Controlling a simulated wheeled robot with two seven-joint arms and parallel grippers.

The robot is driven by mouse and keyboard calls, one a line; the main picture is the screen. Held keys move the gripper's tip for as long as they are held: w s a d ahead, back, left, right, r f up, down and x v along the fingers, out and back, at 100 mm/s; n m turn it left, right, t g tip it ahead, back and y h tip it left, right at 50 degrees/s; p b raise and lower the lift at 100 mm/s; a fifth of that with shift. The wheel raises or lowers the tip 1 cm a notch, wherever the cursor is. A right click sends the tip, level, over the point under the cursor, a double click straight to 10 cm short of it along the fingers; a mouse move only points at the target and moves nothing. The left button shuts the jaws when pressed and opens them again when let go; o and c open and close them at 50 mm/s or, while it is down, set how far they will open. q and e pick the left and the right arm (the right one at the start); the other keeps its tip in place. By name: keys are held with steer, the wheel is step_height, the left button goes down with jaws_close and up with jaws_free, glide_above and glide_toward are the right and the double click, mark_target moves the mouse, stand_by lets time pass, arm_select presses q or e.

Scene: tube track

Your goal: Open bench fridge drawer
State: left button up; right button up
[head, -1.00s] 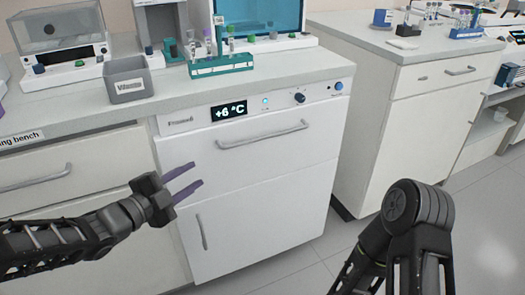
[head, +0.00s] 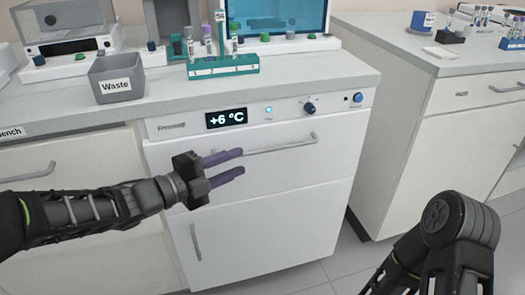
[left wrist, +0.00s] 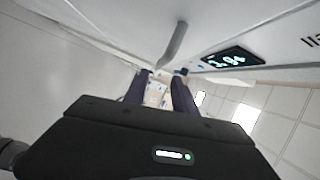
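The bench fridge (head: 270,215) is white and stands under the worktop, with a +6 °C display (head: 226,118) on its panel. Its upper drawer front looks closed and carries a horizontal bar handle (head: 280,144). My left gripper (head: 242,163) is open, its two purple fingers pointing right, in front of the left end of the handle. In the left wrist view the fingers (left wrist: 160,92) are apart with nothing between them, and the handle (left wrist: 175,42) is just beyond them. Whether they touch it I cannot tell. My right gripper is out of view; only my right arm shows at the lower right.
A lower door with a vertical handle (head: 195,242) is below the drawer. On the worktop are a grey Waste bin (head: 117,82) and a teal tube rack (head: 223,67). Another white cabinet (head: 440,150) stands to the right, across a floor gap.

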mark_target(259, 153)
arm_select(q)
steer(key=b+x, duration=0.1)
steer(key=x, duration=0.6)
steer(key=shift+w+d+b, duration=0.25)
steer(key=shift+b, duration=0.1)
jaws_close()
steer(key=shift+f, duration=0.1)
stand_by(1.1)
